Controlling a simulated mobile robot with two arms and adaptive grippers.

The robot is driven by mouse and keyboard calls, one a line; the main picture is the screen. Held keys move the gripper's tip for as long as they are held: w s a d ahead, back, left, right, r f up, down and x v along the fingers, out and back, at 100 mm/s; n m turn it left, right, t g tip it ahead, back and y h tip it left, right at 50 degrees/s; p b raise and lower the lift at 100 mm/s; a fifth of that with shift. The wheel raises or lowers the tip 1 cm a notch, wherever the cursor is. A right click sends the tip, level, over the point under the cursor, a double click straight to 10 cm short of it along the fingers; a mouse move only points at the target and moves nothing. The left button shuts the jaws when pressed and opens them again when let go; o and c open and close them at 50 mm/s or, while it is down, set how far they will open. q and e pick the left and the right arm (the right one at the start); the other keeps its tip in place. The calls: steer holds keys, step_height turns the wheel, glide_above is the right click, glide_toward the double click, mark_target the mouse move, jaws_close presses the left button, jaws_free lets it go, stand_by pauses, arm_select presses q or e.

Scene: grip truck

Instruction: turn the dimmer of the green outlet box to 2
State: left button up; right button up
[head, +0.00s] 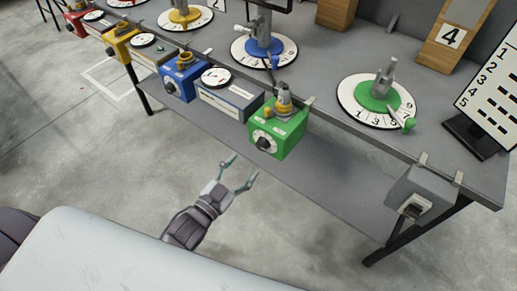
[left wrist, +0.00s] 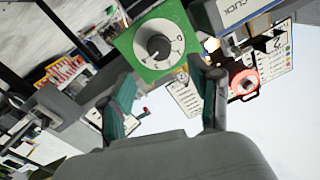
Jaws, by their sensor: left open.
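The green outlet box (head: 279,131) hangs on the front edge of the grey table, with a black dimmer knob (head: 264,142) on a white dial on its front. In the left wrist view the green box (left wrist: 150,72) is close, and its dark knob (left wrist: 158,46) sits on the dial, above and between the fingers. The dial's marks are too small to read surely. My left gripper (head: 243,174) is open and empty, below and left of the green box, apart from the knob. It also shows open in the left wrist view (left wrist: 165,105). My right gripper is not in view.
A blue box (head: 178,84), a yellow box (head: 121,47) and a grey meter box (head: 230,98) hang along the same edge. A grey switch box (head: 420,195) hangs to the right. A green dial plate (head: 350,103) lies on the table. The floor around my left gripper is clear.

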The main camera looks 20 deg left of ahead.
mark_target(260, 147)
arm_select(q)
steer(key=x, duration=0.7)
steer(key=shift+w+d, duration=0.1)
steer(key=shift+w, duration=0.25)
steer(key=c, duration=1.2)
